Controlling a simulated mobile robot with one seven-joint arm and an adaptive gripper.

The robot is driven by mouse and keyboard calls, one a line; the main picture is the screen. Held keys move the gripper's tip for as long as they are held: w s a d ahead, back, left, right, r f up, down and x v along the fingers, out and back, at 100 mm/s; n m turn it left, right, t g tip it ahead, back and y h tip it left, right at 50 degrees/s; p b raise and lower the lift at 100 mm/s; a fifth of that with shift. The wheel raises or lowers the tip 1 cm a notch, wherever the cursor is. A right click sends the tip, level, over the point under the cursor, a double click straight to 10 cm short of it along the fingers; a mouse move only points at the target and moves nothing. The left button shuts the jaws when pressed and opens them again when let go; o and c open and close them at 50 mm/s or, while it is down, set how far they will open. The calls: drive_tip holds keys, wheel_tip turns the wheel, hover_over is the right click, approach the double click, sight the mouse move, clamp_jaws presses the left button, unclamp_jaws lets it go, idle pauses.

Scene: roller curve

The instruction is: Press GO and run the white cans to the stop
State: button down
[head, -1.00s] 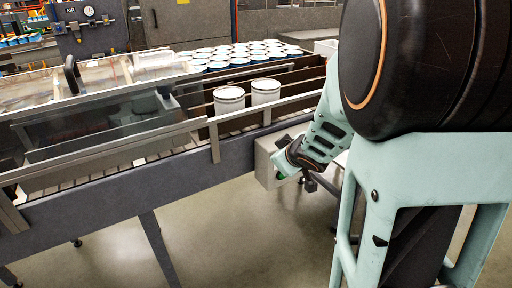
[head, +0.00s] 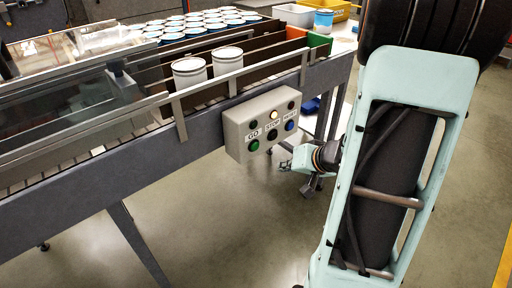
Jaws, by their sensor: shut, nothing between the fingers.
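Two white cans with grey rims, a left one (head: 189,75) and a right one (head: 227,62), stand upright side by side on the conveyor behind its front rail. A grey control box (head: 237,133) hangs on the conveyor's front side. It has a green GO button (head: 254,145), a black STOP button (head: 272,135) and a blue button (head: 290,126). Of the small lamps above them, the middle lamp (head: 273,114) glows pale yellow. My gripper (head: 287,165) is shut and empty, just below and right of the box, apart from the buttons.
Many blue-and-white cans (head: 200,27) stand in rows behind the conveyor. A green panel (head: 319,42) and an orange panel (head: 296,32) show at the lane ends. The floor (head: 215,225) before the conveyor is clear.

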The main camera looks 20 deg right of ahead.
sight(255, 146)
idle(0.4)
drive_tip(key=w+a+b, duration=0.1)
drive_tip(key=w+a, duration=0.2)
drive_tip(key=w, duration=0.5)
drive_tip(key=shift+b, duration=0.35)
drive_tip(key=shift+w, duration=0.1)
drive_tip(key=shift+w+a+p, duration=0.1)
drive_tip(key=shift+w+p, duration=0.1)
drive_tip(key=shift+p, duration=0.15)
idle(0.8)
drive_tip(key=shift+w, duration=0.2)
